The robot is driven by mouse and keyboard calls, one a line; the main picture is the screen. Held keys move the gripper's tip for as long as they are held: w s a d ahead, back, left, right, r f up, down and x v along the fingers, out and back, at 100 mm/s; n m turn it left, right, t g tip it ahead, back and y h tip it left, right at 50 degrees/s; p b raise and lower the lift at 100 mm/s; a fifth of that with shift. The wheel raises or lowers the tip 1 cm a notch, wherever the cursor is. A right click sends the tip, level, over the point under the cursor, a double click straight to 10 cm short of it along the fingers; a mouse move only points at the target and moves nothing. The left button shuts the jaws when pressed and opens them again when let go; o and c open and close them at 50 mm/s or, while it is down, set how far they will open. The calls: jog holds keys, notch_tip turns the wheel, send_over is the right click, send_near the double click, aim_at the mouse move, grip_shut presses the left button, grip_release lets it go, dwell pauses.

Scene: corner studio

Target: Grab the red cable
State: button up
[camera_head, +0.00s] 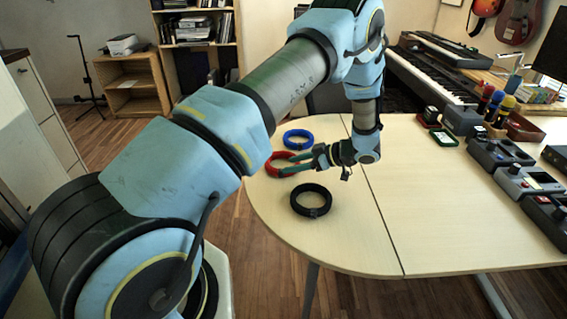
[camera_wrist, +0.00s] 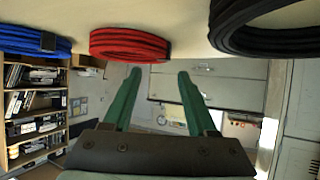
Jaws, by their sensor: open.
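The red cable (camera_head: 279,164) is a coiled ring lying on the pale wooden table, near its rounded left end. In the wrist view the red cable (camera_wrist: 130,45) is at the top, just beyond the left fingertip. My gripper (camera_head: 295,163) is open, with its green fingers close to the red coil and partly overlapping it in the head view. In the wrist view my gripper (camera_wrist: 160,72) has nothing between its fingers. I cannot tell whether a finger touches the coil.
A blue cable coil (camera_head: 297,139) lies behind the red one, and a black cable coil (camera_head: 311,201) lies in front. The table (camera_head: 330,245) is bare around them. Boxy devices (camera_head: 497,152) line its right side. A keyboard (camera_head: 430,75) stands behind.

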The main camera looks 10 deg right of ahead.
aim_at(280, 170)
jog(key=shift+s+f+p+x, duration=0.15)
jog(key=shift+p+x, duration=0.5)
jog(key=shift+x, duration=0.75)
jog(key=shift+s+f+p+x, duration=0.15)
jog(key=shift+p+x, duration=0.45)
jog(key=shift+x, duration=0.8)
jog(key=shift+c, duration=0.4)
grip_shut()
